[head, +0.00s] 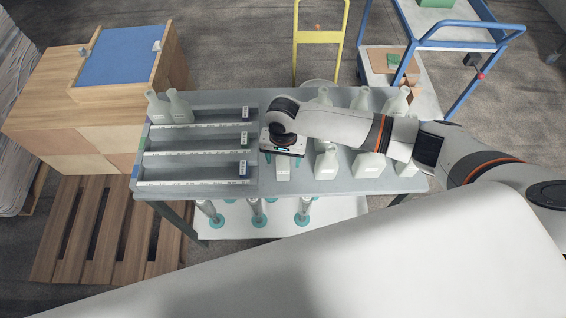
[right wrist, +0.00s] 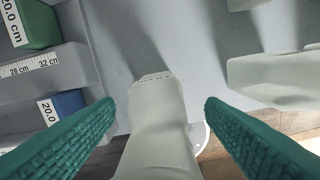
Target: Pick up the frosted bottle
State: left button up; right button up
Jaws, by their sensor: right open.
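Several pale, frosted-looking bottles stand on the grey table; I cannot tell any apart by finish. One frosted bottle (head: 283,170) is under my right gripper (head: 283,150), its upper part hidden by the gripper. In the right wrist view the same bottle (right wrist: 158,125) lies between the two teal fingers of my right gripper (right wrist: 160,106). The fingers are open, with a visible gap on each side. My left gripper is not in view.
More bottles (head: 326,162) stand to the right in two rows, partly behind my right arm. Two bottles (head: 180,107) stand in the back slot of the rack (head: 200,156) at left, whose other slots are empty. Green and blue blocks (right wrist: 68,105) sit at the rack's end.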

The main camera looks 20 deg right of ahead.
jog(key=shift+c, duration=0.3)
jog(key=c, duration=1.2)
jog(key=shift+r, duration=0.15)
notch_tip(320, 180, up, 10)
jog(key=shift+f+b, duration=0.1)
jog(key=shift+b, duration=0.7)
